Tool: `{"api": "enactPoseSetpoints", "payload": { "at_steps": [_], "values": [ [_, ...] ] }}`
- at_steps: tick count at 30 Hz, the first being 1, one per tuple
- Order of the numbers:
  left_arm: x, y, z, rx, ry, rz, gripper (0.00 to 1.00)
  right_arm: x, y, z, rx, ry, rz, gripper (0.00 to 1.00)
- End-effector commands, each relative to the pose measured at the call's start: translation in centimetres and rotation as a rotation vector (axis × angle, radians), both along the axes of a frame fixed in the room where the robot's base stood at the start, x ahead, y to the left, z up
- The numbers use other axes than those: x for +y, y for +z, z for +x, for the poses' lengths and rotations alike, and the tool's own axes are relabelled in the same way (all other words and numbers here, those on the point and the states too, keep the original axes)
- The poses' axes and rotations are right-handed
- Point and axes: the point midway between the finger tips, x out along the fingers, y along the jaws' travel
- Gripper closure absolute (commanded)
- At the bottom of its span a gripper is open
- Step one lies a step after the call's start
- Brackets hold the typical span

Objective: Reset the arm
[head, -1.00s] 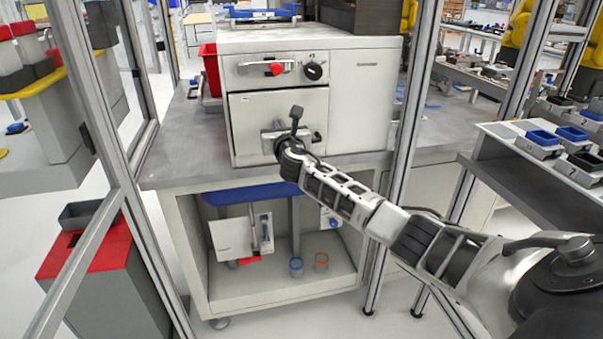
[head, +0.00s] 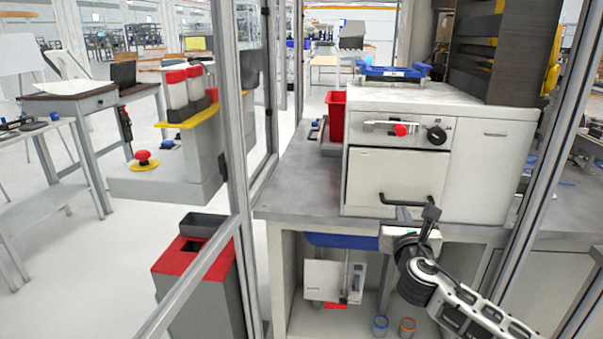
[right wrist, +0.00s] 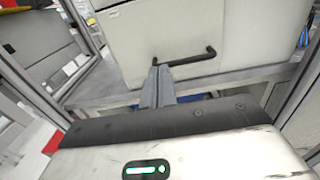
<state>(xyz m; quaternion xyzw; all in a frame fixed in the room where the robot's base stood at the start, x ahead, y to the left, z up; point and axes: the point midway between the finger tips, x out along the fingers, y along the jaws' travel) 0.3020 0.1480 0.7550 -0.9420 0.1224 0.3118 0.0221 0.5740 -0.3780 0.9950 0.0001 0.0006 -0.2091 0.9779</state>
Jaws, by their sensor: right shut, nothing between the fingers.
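My right gripper (head: 398,238) is in front of the white cabinet (head: 490,165), just below the black bar handle (head: 408,202) of its front panel (head: 395,178). The panel looks closed. In the head view the fingers are mostly hidden behind the gripper body. In the right wrist view the two grey fingers (right wrist: 158,72) are together with nothing between them, and their tips appear just below the handle (right wrist: 185,60). I cannot tell whether they touch it. My left gripper is not in view.
The cabinet stands on a grey workbench (head: 300,185) with free room at its left. A red bin (head: 336,115) is beside it. Metal frame posts (head: 232,130) stand left and right. A red-topped grey bin (head: 195,270) is at lower left.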

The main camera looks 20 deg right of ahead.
Motion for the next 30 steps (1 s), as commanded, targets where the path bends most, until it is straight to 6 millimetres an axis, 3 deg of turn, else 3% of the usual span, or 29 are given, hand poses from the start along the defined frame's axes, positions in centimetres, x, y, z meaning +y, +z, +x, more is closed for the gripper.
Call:
{"api": "enactPoseSetpoints", "payload": {
  "at_steps": [4, 8, 12, 15, 18, 21, 24, 30],
  "values": [
    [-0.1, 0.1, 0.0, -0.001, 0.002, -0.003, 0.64, 1.0, -1.9, -0.5, 0.011, 0.022, 0.093, 1.00],
    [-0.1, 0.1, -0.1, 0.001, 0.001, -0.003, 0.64, 4.5, -7.5, -2.8, 0.036, 0.069, 0.421, 1.00],
    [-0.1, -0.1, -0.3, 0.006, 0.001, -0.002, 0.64, 10.2, -14.9, -7.9, 0.072, 0.048, 1.000, 1.00],
    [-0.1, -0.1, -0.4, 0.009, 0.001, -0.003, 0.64, 14.4, -19.2, -12.6, 0.080, -0.059, 1.469, 1.00],
    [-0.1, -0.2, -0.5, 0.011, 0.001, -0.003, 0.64, 18.1, -22.1, -17.9, 0.051, -0.255, 1.948, 1.00],
    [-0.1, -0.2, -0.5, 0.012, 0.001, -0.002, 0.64, 20.8, -23.6, -22.5, -0.030, -0.509, 2.361, 1.00],
    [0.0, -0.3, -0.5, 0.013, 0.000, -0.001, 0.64, 22.2, -24.0, -25.5, -0.128, -0.722, 2.628, 1.00],
    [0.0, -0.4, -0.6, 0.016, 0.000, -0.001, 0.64, 22.9, -24.1, -27.6, -0.231, -0.907, 2.820, 1.00]
  ]
}}
